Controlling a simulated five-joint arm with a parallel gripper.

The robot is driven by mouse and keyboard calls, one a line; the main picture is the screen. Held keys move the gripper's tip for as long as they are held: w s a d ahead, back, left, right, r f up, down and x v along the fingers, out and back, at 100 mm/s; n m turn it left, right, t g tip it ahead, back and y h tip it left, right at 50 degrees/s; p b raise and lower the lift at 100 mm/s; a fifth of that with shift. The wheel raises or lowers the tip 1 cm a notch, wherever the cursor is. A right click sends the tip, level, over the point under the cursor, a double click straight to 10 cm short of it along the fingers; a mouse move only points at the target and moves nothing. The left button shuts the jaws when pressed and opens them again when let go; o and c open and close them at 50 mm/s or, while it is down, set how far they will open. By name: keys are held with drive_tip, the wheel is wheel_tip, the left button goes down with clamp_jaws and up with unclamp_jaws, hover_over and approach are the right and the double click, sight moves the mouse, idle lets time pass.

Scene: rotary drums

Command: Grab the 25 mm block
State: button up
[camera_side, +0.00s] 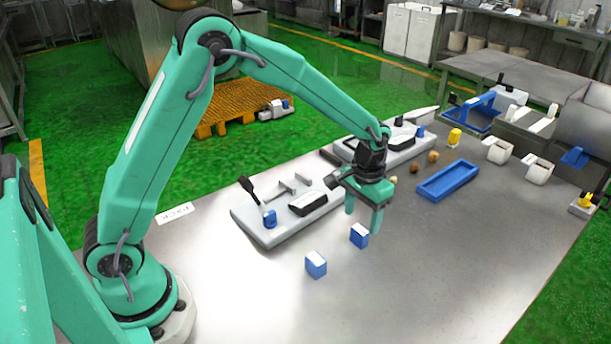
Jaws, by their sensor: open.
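Two small blue blocks with white tops stand on the metal table, a nearer block (316,265) and a farther block (359,236). The nearer one looks slightly larger, but I cannot tell which is the 25 mm block. My gripper (362,221) points down with its two green fingers apart and nothing held between them. In the picture the farther block shows just below and between the fingertips. I cannot tell whether a finger touches it. The nearer block is apart from the gripper, to the lower left.
A grey fixture (262,232) with a black lever and a blue piece lies left of my gripper, and a similar one (405,150) behind. An empty-looking blue tray (448,181) lies to the right. The front right of the table (460,270) is clear.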

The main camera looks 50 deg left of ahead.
sight(361, 229)
drive_tip(key=shift+f, duration=0.25)
drive_tip(key=shift+d+f, duration=0.1)
drive_tip(key=shift+f, duration=2.45)
drive_tip(key=c, duration=1.1)
drive_tip(key=shift+r, duration=0.2)
